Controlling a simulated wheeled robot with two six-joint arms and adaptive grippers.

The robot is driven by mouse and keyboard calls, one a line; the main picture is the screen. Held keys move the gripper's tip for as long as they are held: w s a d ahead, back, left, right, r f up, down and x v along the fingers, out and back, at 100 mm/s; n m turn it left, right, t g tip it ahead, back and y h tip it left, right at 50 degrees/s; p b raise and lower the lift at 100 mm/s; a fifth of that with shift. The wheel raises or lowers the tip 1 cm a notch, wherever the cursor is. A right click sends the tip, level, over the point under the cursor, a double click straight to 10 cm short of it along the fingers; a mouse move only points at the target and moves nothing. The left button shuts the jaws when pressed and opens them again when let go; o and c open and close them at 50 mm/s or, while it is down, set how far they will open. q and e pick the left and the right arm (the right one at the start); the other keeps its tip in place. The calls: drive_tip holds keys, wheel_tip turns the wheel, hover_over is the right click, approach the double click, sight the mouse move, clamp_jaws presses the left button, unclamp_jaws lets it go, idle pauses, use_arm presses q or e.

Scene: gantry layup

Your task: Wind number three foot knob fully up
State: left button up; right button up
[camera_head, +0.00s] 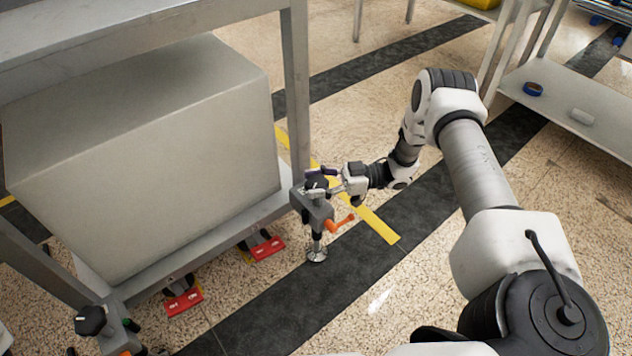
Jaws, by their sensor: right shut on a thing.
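A dark foot knob (317,183) sits on top of a grey foot block (317,208) at the near right corner of the metal frame. An orange lever (341,224) sticks out of the block, and a threaded stem runs down to a round foot pad (317,255) at the floor. My right gripper (330,183) reaches in from the right and is shut on the knob. Its fingers partly hide the knob. No number shows on this knob. Another dark knob (90,320) stands on the frame's near left corner. My left gripper is not in view.
A large grey box (150,170) fills the metal frame (294,75). Red pedals (268,247) (184,301) stick out below it. A shelf (560,95) with a blue tape roll (533,89) stands at the right. The floor before the frame is clear.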

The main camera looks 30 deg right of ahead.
drive_tip(key=o, duration=1.2)
drive_tip(key=v, duration=1.2)
